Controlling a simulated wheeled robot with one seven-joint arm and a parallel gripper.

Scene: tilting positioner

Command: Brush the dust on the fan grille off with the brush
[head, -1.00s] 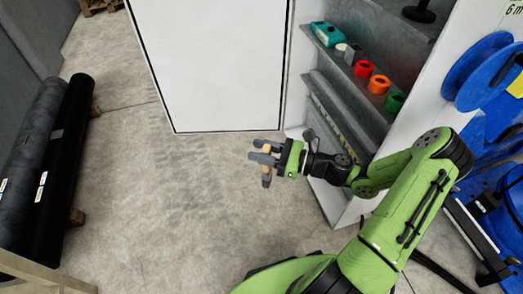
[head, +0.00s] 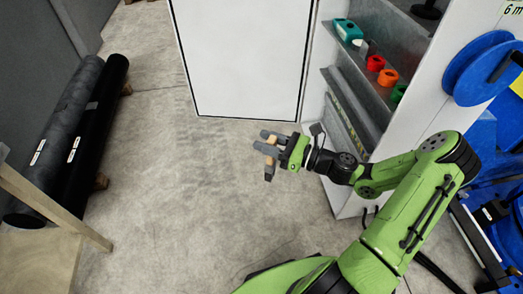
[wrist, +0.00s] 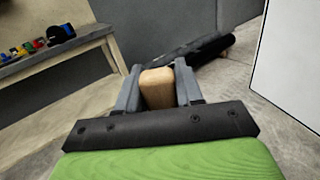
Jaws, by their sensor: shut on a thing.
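My gripper (head: 271,145) is out in front of my body over open floor. It is shut on a wooden-handled thing, which I take to be the brush (head: 270,158). The pale wooden block of the brush also shows between the two grey fingers in the wrist view (wrist: 157,88). A dark end of it hangs below the fingers in the head view. The bristles cannot be made out clearly. I see no fan grille and no dust in either view.
A shelf unit (head: 365,110) with coloured rolls stands right of my gripper. A white panel (head: 245,60) stands behind. Dark rolls (head: 75,130) lie at left. A wooden bench (wrist: 55,65) with small objects shows in the wrist view. The middle floor is clear.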

